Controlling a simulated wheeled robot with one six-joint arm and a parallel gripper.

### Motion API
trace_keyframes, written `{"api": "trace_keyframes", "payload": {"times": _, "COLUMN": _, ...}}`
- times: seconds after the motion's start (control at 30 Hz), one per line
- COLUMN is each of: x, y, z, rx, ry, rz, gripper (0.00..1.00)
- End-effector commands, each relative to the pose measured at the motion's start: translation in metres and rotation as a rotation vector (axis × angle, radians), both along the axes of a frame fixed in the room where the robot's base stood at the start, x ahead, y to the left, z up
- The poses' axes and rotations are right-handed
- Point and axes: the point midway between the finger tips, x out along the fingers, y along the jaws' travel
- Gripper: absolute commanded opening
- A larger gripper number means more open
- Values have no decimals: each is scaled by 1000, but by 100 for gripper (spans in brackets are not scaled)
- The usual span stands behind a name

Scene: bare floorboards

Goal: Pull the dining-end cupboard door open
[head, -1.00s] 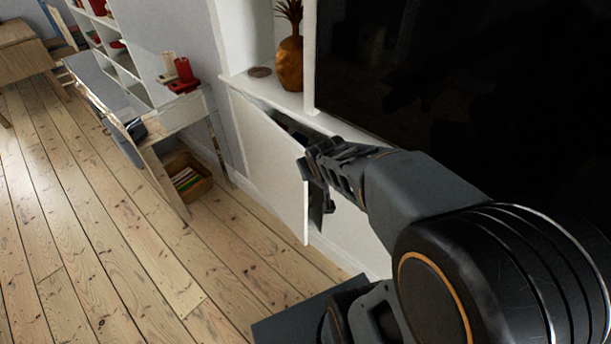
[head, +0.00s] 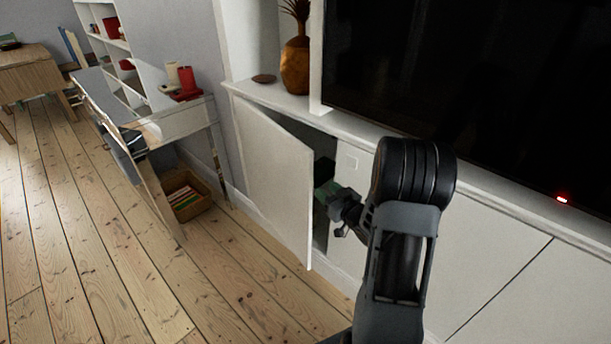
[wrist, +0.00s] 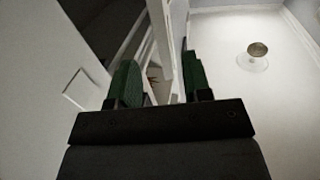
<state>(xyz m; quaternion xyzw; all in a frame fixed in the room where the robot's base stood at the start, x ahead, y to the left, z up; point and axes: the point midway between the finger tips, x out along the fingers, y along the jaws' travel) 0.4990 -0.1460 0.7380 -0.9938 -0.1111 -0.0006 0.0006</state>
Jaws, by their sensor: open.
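The white cupboard door (head: 272,185) stands ajar in the head view, its free edge out from the cabinet front. A dark opening (head: 325,152) shows behind it. My gripper (head: 326,195) is open just right of the free edge, by the opening. In the wrist view its two green-padded fingers (wrist: 160,82) are apart, with a pale upright edge beyond and between them. Whether they touch it I cannot tell. A pale panel (wrist: 265,105) with a round knob (wrist: 257,49) lies to the right in the wrist view. No knob is visible on the door in the head view.
A cabinet front (head: 470,250) with a small square mark runs right under a large dark screen (head: 460,90). A pineapple-shaped ornament (head: 295,62) stands on the ledge. A desk (head: 180,122) and a box of books (head: 187,195) are left. Floorboards (head: 100,230) in front are clear.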

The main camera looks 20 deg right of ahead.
Motion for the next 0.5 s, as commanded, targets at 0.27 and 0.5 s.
{"api": "trace_keyframes", "payload": {"times": 0.27, "x": 54, "y": 14, "z": -1, "rx": -2, "ry": 0, "rz": 3, "gripper": 45}}
{"api": "trace_keyframes", "payload": {"times": 0.5, "x": 91, "y": 22, "z": 0, "rx": -1, "ry": 1, "rz": 2, "gripper": 45}}
